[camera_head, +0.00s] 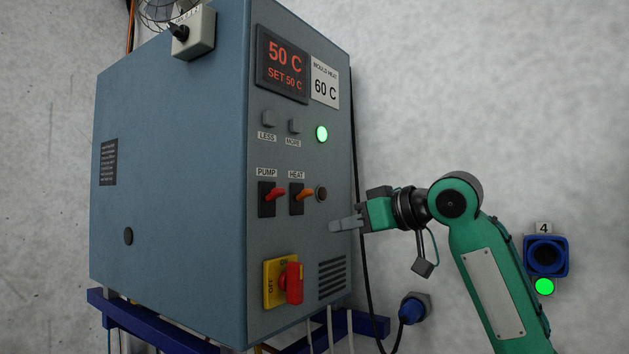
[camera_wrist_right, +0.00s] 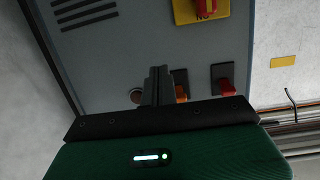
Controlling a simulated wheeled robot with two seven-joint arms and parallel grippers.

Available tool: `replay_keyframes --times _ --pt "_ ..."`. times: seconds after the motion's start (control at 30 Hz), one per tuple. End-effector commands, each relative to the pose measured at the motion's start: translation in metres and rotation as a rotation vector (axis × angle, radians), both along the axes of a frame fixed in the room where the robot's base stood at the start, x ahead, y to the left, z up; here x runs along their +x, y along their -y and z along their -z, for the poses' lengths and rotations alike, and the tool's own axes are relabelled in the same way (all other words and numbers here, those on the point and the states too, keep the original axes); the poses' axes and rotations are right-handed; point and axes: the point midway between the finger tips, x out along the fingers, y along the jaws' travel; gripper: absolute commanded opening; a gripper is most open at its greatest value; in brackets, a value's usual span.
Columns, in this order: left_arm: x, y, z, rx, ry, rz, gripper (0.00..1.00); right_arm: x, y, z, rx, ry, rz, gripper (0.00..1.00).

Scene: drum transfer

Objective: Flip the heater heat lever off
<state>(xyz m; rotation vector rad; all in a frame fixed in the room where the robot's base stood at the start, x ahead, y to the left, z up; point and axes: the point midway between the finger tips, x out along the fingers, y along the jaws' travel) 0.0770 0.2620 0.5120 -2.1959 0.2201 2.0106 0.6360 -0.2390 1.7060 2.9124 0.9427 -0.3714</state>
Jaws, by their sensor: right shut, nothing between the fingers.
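The blue-grey heater cabinet (camera_head: 170,160) fills the left and middle of the head view. Its orange HEAT lever (camera_head: 305,195) sits on a black plate under the HEAT label, and also shows in the right wrist view (camera_wrist_right: 182,93), partly hidden behind my gripper. The red PUMP lever (camera_head: 275,194) is just left of it in the head view. My right gripper (camera_head: 334,226) is shut and empty, to the right of and below the HEAT lever. In the right wrist view its fingers (camera_wrist_right: 157,85) appear beside the lever; contact cannot be told. My left gripper is not in view.
A red rotary switch on a yellow plate (camera_head: 268,285) projects below the levers. The display (camera_head: 282,66) reads 50 C, SET 50 C, and a green lamp (camera_head: 321,133) is lit. A black cable (camera_head: 362,270) hangs by the cabinet's right edge. A blue wall socket (camera_head: 546,257) is far right.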

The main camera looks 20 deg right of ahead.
Motion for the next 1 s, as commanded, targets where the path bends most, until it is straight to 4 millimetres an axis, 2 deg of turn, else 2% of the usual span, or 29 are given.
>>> replay_keyframes --times 0.03,0.1,0.2,0.33,0.5,0.8,1.0 --pt "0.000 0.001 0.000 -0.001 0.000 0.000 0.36 -0.009 0.004 -0.021 0.007 0.021 -0.003 0.00" --pt "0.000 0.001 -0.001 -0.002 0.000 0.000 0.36 -0.021 0.007 -0.043 0.017 0.041 -0.012 0.00" --pt "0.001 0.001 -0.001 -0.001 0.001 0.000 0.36 -0.035 0.012 -0.068 0.029 0.063 -0.023 0.00" --pt "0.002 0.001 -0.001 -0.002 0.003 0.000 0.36 -0.047 0.015 -0.087 0.039 0.081 -0.032 0.00" --pt "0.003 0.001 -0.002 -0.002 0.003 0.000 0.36 -0.053 0.016 -0.096 0.043 0.088 -0.038 0.00" --pt "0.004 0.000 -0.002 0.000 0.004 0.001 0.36 -0.052 0.016 -0.096 0.043 0.088 -0.038 0.00" --pt "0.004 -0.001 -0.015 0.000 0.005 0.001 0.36 -0.039 0.005 -0.096 0.041 0.084 -0.038 0.00"
